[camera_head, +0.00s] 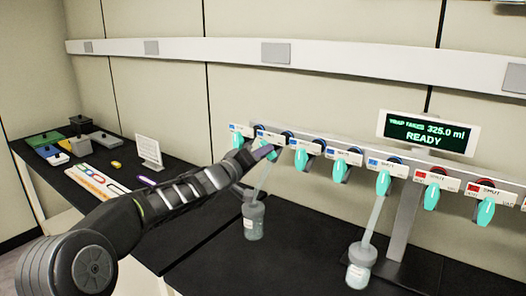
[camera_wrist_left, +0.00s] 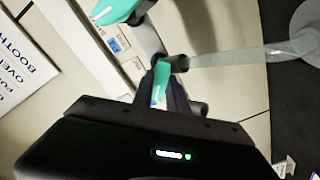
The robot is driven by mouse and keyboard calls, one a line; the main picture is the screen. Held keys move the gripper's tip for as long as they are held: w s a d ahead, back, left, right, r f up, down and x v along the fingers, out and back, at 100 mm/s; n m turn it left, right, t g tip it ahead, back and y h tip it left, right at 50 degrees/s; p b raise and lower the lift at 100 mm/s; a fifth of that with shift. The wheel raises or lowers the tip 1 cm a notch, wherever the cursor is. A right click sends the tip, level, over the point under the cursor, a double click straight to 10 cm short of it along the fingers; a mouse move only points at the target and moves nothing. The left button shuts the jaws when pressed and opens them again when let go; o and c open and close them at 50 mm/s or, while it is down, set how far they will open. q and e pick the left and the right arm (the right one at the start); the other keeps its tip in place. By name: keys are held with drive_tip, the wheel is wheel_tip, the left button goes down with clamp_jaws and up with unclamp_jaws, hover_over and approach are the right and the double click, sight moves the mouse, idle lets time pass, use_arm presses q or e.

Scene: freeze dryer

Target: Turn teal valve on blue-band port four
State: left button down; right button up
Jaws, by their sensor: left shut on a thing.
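A pale manifold bar runs along the back with a row of teal valves under blue-band and red-band labels. My left gripper (camera_head: 264,152) is at the second port from the left and largely hides its valve. In the left wrist view my left gripper (camera_wrist_left: 163,92) is shut on a teal valve (camera_wrist_left: 160,78), with a finger on each side. A glass tube (camera_wrist_left: 235,56) runs from beside this valve to a flask (camera_wrist_left: 306,38). Another teal valve (camera_wrist_left: 112,13) is above left. The port numbers are too small to read. My right gripper is not in view.
Neighbouring teal valves (camera_head: 302,159) and (camera_head: 341,171) are close on the right. A flask (camera_head: 253,219) hangs below the gripper, and another flask (camera_head: 359,269) hangs farther right. A display (camera_head: 428,132) reads READY. Small boxes (camera_head: 46,140) and a white sign (camera_head: 148,150) are at left.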

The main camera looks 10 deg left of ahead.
use_arm(q)
drive_tip(key=m+p, duration=0.1)
drive_tip(key=m, duration=0.3)
drive_tip(key=shift+a, duration=0.1)
drive_tip(key=m, duration=0.5)
drive_tip(key=shift+f+m, duration=0.1)
drive_tip(key=shift+m, duration=0.2)
drive_tip(key=c, duration=1.3)
unclamp_jaws()
drive_tip(key=shift+a, duration=0.1)
